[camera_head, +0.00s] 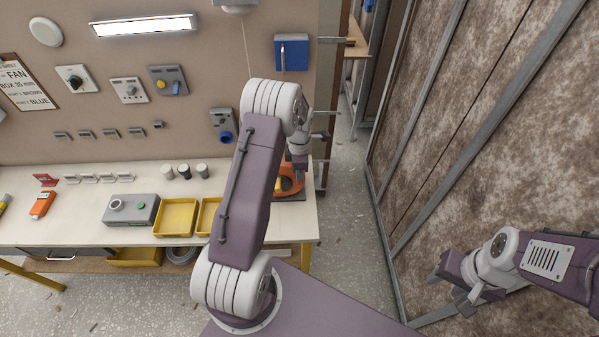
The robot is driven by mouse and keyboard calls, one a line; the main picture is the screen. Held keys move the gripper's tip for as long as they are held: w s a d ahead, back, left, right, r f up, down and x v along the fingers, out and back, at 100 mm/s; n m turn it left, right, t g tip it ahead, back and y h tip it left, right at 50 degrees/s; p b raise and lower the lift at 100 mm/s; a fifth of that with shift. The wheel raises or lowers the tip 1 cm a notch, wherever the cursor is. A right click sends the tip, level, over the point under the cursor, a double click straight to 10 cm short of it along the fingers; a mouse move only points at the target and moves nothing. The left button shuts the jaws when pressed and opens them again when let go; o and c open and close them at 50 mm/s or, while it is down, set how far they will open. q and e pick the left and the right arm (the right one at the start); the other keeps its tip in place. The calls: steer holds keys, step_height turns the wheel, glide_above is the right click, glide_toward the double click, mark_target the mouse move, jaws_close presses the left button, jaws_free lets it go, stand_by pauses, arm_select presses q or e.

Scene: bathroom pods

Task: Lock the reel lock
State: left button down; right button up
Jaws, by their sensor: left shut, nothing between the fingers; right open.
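An orange reel-like object (291,186) with a yellow part sits on a dark base at the right end of the workbench. My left arm covers much of it, and I cannot make out its lock or whether that is locked. My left gripper (299,174) is shut and empty. It points down at the orange object's upper side, close to it; I cannot tell whether they touch. My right gripper (450,287) is open and empty at the lower right, over the floor and away from the bench.
The workbench (80,225) holds yellow trays (176,217), a grey box (131,210) and several small cups. Wall switches and a blue box (292,52) are on the board behind. A brown patterned wall (490,130) closes the right side.

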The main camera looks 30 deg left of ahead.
arm_select(q)
steer(key=shift+f, duration=0.3)
step_height(320, 180, down, 3)
steer(key=b, duration=0.2)
steer(key=shift+r+b, duration=0.1)
steer(key=shift+b, duration=0.2)
steer(key=shift+s+d+r, duration=0.15)
steer(key=shift+s, duration=0.1)
